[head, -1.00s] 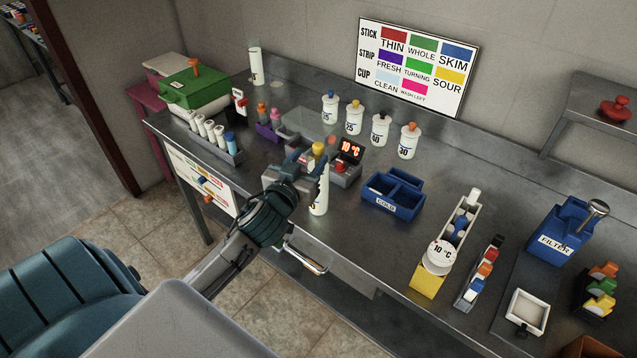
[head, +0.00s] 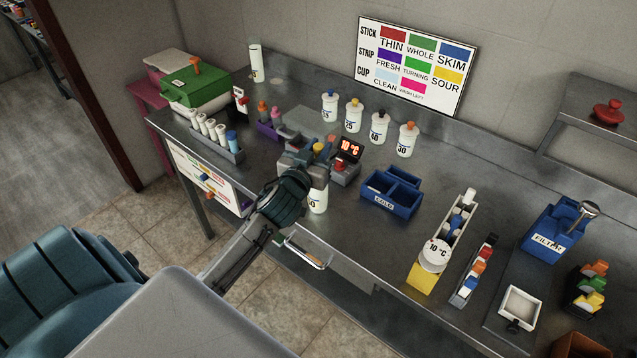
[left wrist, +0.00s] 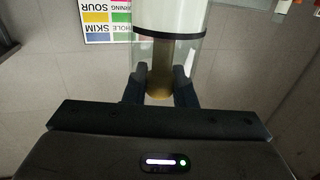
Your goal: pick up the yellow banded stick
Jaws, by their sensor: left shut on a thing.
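My left gripper (head: 311,160) is at the middle of the steel counter, shut on the yellow banded stick (head: 319,147). In the left wrist view the stick (left wrist: 160,82) is a tan-yellow rod between the two fingers, running into a clear-walled cylinder (left wrist: 172,18). That cylinder is white past a black ring. In the head view the white cylinder (head: 318,200) stands below the gripper, partly hidden by it. I cannot tell how much of the stick is inside. My right gripper is not in view.
A blue COLD bin (head: 391,207) is to the right. A red 10 °C display (head: 349,149) is close behind the gripper. Several white bottles with coloured tops (head: 353,116) stand at the back. A rack of white tubes (head: 222,150) is at the left. The counter between bottles and bin is clear.

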